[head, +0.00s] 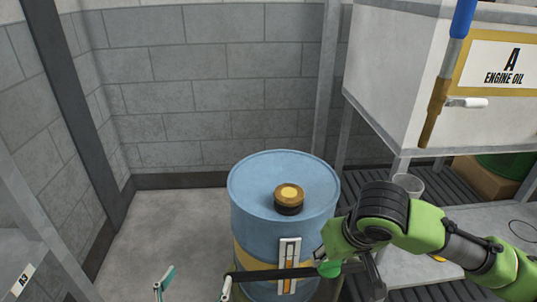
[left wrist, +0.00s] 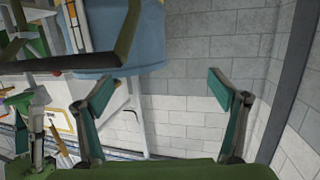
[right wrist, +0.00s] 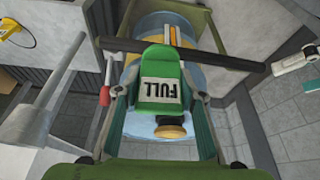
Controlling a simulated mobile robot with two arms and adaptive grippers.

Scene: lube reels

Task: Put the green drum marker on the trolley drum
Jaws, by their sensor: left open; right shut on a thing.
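The trolley drum (head: 255,215) is light blue with a yellow band and stands upright in the head view. A black and brass cap (head: 289,196) sits on its lid. My right gripper (head: 330,262) is shut on the green drum marker (right wrist: 160,80), which reads FULL in the right wrist view. The marker is in front of the drum's near side in the head view, mostly hidden by the gripper. I cannot tell whether it touches the drum. My left gripper (left wrist: 162,95) is open and empty; its fingertips show at the bottom of the head view.
The trolley's dark bar (head: 270,273) crosses in front of the drum. A cabinet marked A ENGINE OIL (head: 495,65) stands at right, with a blue-handled dispenser (head: 450,55) before it. A grey cup (head: 410,185) stands below. Floor left of the drum is clear.

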